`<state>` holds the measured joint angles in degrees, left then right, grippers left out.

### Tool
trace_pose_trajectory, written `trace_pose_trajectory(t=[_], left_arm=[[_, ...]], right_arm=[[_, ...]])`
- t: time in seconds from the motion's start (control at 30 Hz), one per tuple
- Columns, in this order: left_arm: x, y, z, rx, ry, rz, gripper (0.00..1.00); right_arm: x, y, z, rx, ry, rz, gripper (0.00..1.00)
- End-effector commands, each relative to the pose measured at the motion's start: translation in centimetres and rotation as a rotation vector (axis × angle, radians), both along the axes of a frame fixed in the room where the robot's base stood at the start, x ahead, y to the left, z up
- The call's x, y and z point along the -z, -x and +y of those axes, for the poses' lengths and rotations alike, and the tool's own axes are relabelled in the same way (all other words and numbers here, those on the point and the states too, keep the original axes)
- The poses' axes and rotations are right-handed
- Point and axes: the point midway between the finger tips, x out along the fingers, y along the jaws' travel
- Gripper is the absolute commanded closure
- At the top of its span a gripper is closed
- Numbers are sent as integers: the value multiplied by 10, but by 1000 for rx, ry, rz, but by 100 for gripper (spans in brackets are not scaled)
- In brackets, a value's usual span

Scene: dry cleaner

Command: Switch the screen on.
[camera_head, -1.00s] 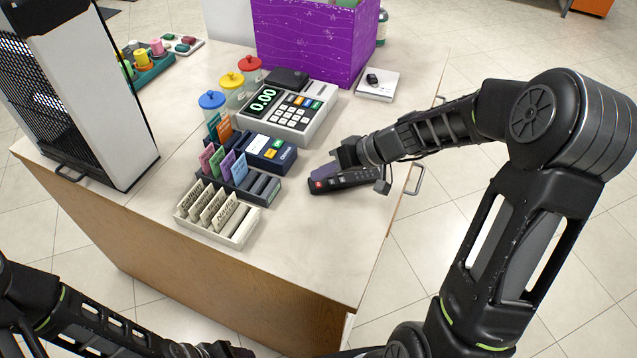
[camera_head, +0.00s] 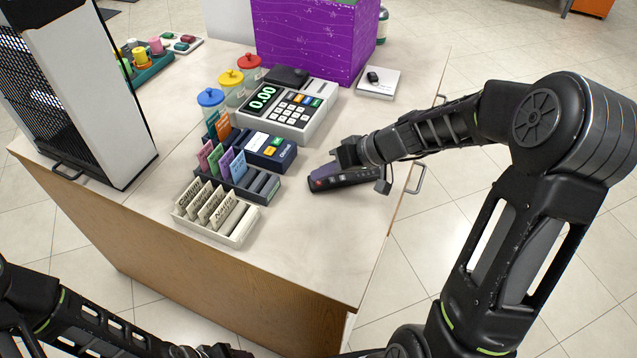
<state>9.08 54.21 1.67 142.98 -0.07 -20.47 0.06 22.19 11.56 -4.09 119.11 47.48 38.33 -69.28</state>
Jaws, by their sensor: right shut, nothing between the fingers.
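A dark remote control (camera_head: 348,180) with a red button at its left end lies on the counter near its right edge. My right gripper (camera_head: 338,164) is shut and empty, low over the remote's far side, and it covers part of it; I cannot tell whether it touches the remote. My left arm runs along the bottom left, and its hand end (camera_head: 225,351) is partly cut off by the bottom edge. No separate large screen is in view.
A purple box (camera_head: 318,40) and a white box (camera_head: 378,83) are behind. The counter's front right (camera_head: 310,250) is clear.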

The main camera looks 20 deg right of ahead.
Motion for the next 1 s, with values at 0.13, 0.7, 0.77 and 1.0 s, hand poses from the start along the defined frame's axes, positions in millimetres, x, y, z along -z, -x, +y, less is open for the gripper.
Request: trace_pose_trajectory(t=[0.13, 0.7, 0.77, 1.0], left_arm=[[-1, 0, 0, 0, 0, 0, 37], [5, 0, 0, 0, 0, 0, 37], [5, 0, 0, 0, 0, 0, 37], [8, 0, 0, 0, 0, 0, 37]], right_arm=[[-1, 0, 0, 0, 0, 0, 100], [3, 0, 0, -1, 0, -1, 100], [3, 0, 0, -1, 0, -1, 100], [5, 0, 0, 0, 0, 0, 100]])
